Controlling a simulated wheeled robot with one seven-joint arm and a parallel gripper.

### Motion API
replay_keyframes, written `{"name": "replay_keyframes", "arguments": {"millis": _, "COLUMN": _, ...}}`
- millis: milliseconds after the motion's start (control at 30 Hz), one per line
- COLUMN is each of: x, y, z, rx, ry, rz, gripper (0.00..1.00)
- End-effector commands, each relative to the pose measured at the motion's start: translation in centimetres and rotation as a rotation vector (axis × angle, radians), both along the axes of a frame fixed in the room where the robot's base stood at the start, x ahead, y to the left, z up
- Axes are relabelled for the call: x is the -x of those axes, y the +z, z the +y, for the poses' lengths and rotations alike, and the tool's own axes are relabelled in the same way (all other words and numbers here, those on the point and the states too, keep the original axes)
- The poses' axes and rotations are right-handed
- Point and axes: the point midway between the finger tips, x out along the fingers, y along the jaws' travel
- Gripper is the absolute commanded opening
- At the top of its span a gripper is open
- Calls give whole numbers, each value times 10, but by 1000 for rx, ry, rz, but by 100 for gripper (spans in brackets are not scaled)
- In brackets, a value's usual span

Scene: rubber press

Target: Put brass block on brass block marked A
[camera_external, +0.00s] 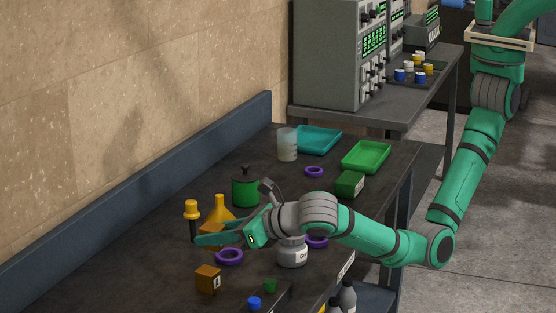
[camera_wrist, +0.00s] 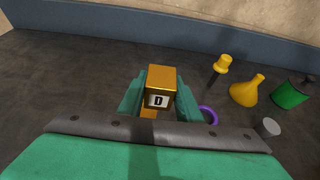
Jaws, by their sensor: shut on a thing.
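A brass block marked D (camera_wrist: 161,80) sits between the two green fingers of my gripper (camera_wrist: 158,106) in the wrist view. My gripper (camera_external: 222,237) is shut on this block. In the external view the held brass block (camera_external: 211,229) is partly hidden by the fingers, above the dark table. Another brass block (camera_external: 208,279) with a white label stands on the table nearer the camera, apart from my gripper. Its letter is too small to read surely.
Purple rings (camera_external: 229,257), a yellow funnel (camera_external: 219,209), a yellow-handled tool (camera_external: 192,212), a green pot (camera_external: 245,187) and a white jar (camera_external: 291,252) stand around my gripper. Green (camera_external: 366,156) and teal (camera_external: 317,139) trays lie farther back. A blue backboard (camera_external: 150,224) edges the table.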

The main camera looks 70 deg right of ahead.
Motion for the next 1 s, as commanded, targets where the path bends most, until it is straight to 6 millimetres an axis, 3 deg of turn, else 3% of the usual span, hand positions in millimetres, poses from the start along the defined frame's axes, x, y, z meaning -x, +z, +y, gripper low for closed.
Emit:
{"name": "replay_keyframes", "arguments": {"millis": 367, "x": -14, "y": -24, "z": 14, "rx": 0, "ry": 0, "rz": 0, "gripper": 0}}
{"name": "replay_keyframes", "arguments": {"millis": 600, "x": -13, "y": -52, "z": 14, "rx": 0, "ry": 1, "rz": -1, "gripper": 0}}
{"name": "replay_keyframes", "arguments": {"millis": 933, "x": -14, "y": -54, "z": 14, "rx": -1, "ry": 0, "rz": -2, "gripper": 0}}
{"name": "replay_keyframes", "arguments": {"millis": 967, "x": -14, "y": -56, "z": 13, "rx": 0, "ry": -1, "rz": 0, "gripper": 34}}
{"name": "replay_keyframes", "arguments": {"millis": 1000, "x": -14, "y": -56, "z": 14, "rx": 0, "ry": 0, "rz": 0, "gripper": 43}}
